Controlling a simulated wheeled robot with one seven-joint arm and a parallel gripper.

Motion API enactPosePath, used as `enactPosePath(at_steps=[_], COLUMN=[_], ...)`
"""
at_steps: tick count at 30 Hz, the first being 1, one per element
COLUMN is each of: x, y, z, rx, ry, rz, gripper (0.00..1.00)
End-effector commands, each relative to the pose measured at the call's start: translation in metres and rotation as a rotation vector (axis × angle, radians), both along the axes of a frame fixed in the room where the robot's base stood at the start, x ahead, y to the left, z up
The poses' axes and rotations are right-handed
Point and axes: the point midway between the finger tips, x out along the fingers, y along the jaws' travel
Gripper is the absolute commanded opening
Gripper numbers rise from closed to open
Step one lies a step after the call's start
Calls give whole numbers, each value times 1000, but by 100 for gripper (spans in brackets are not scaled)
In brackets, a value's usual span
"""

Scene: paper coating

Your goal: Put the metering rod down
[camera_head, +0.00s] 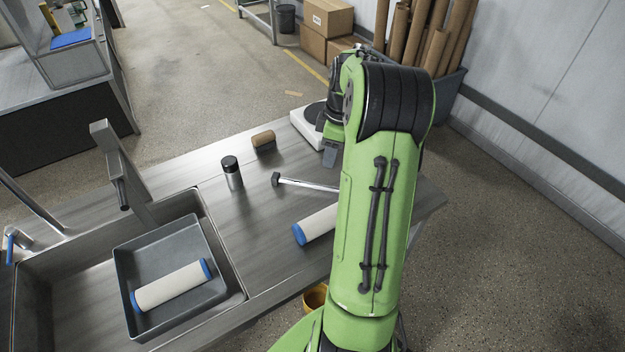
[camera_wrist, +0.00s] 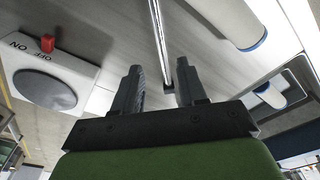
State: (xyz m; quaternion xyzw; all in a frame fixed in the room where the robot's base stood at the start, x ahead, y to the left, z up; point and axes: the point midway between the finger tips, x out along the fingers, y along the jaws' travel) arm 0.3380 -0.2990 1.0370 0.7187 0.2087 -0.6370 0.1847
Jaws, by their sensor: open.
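The metering rod (camera_head: 308,185) is a thin shiny metal bar with a dark end piece. It lies on the steel bench, its right part hidden behind my arm in the head view. In the wrist view the rod (camera_wrist: 158,40) runs down from the top edge towards the gap between my fingers. My gripper (camera_wrist: 159,76) has its two dark fingers spread apart with nothing clamped between them. The rod appears beyond the fingertips; the exact gap between them cannot be told. In the head view my arm hides most of the gripper.
A white roller with blue ends (camera_head: 316,225) lies in front of the rod. A black-topped cylinder (camera_head: 232,173) and a brown-topped block (camera_head: 263,142) stand to the left. A white switch device (camera_wrist: 48,78) is nearby. A grey tray (camera_head: 128,262) holding another roller sits in the sink.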

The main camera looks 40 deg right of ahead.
Motion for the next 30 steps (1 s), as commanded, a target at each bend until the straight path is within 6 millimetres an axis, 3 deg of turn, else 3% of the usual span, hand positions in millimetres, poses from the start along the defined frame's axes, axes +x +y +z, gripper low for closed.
enactPosePath(at_steps=[2, 4, 8, 12, 16, 18, 21, 30], x=[4, 7, -3, -45, -100, -125, -148, -157], y=[14, 43, 124, 207, 264, 282, 294, 299], z=[10, 31, 79, 113, 120, 116, 108, 103], rx=[-16, -46, -107, -118, -47, 10, 76, 107], ry=[-3, -10, -58, -166, -279, -321, -354, -360], rz=[-6, -33, -134, -277, -411, -470, -528, -561], gripper=[42, 42, 42, 42, 42, 42, 42, 42])
